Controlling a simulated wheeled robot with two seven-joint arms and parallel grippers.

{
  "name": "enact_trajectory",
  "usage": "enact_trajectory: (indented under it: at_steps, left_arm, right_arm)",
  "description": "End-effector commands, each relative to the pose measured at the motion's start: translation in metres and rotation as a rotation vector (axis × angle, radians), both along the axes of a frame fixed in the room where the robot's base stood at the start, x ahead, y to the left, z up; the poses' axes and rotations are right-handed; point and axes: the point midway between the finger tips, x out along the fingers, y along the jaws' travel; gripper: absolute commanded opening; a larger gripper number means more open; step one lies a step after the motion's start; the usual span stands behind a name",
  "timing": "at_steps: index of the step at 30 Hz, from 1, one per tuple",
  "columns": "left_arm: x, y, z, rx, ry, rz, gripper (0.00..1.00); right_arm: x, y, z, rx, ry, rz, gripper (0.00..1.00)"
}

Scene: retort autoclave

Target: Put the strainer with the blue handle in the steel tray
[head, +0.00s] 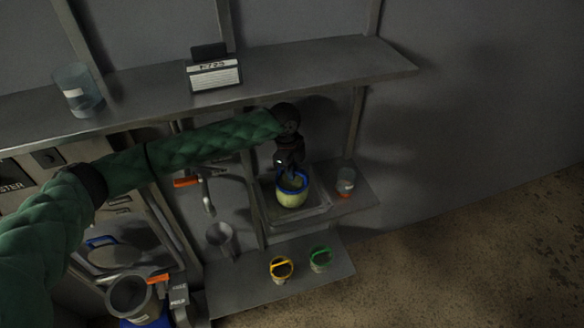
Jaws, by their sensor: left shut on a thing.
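The strainer with the blue handle (293,197) is a pale yellowish cup with a blue rim, upright in the middle right of the head view. My left gripper (288,171) reaches down from above and is shut on its blue handle. The strainer is over or in the steel tray (312,216), a shallow square tray on a small shelf. I cannot tell whether its bottom touches the tray floor. The strainer hides part of the tray. My right gripper is not in view.
Strainers with a yellow handle (281,269) and a green handle (320,259) stand on the lower shelf. A metal cup (221,240) is left of the tray.

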Motion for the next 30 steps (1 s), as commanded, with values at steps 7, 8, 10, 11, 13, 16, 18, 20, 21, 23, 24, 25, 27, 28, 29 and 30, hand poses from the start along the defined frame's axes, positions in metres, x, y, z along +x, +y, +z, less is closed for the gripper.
enact_trajectory:
  at_steps: [7,8,10,11,13,16,18,20,21,23,24,25,27,28,29,30]
  left_arm:
    - [0.0,0.0,-0.001,0.0,-0.001,0.0,0.0]
    - [0.0,0.0,-0.001,0.0,0.0,0.0,0.0]
    - [0.0,0.0,-0.002,0.0,0.0,0.0,0.0]
    - [0.0,0.0,-0.003,0.0,0.0,0.0,0.0]
    - [0.0,0.0,-0.003,0.0,0.0,0.0,0.2]
    - [0.0,0.0,-0.003,0.0,0.0,0.0,0.32]
    - [0.0,0.0,-0.003,0.0,0.0,0.0,0.32]
    - [0.0,0.0,-0.003,0.0,0.0,0.0,0.32]
    - [0.0,0.0,-0.003,0.0,0.0,0.0,0.32]
    - [0.0,0.0,-0.003,0.0,0.0,0.0,0.32]
    - [0.0,0.0,-0.002,0.0,0.0,0.0,0.32]
    - [0.0,0.0,0.0,0.0,0.0,0.0,0.32]
    - [0.001,0.0,0.002,0.0,-0.001,0.0,0.32]
    - [0.001,0.001,0.005,0.0,-0.001,0.0,0.32]
    - [0.001,0.001,0.008,0.0,-0.001,0.0,0.32]
    - [0.002,0.001,0.012,-0.001,-0.002,0.0,0.32]
  right_arm:
    - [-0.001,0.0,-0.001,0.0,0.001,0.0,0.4]
    - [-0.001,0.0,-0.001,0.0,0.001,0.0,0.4]
    - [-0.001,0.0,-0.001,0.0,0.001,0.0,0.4]
    - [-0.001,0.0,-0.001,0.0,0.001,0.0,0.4]
    - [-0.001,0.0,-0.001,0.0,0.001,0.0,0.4]
    - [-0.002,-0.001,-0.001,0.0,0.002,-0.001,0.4]
    - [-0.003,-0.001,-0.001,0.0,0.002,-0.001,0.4]
    - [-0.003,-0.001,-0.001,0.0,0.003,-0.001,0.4]
    - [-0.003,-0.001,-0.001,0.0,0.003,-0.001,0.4]
    - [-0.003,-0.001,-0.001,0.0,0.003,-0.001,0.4]
    - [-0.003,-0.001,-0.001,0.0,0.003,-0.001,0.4]
    - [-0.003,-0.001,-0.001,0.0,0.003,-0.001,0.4]
    - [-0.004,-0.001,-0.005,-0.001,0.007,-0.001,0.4]
    - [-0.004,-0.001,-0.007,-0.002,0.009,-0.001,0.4]
    - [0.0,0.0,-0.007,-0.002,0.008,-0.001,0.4]
    - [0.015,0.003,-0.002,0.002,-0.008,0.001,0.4]
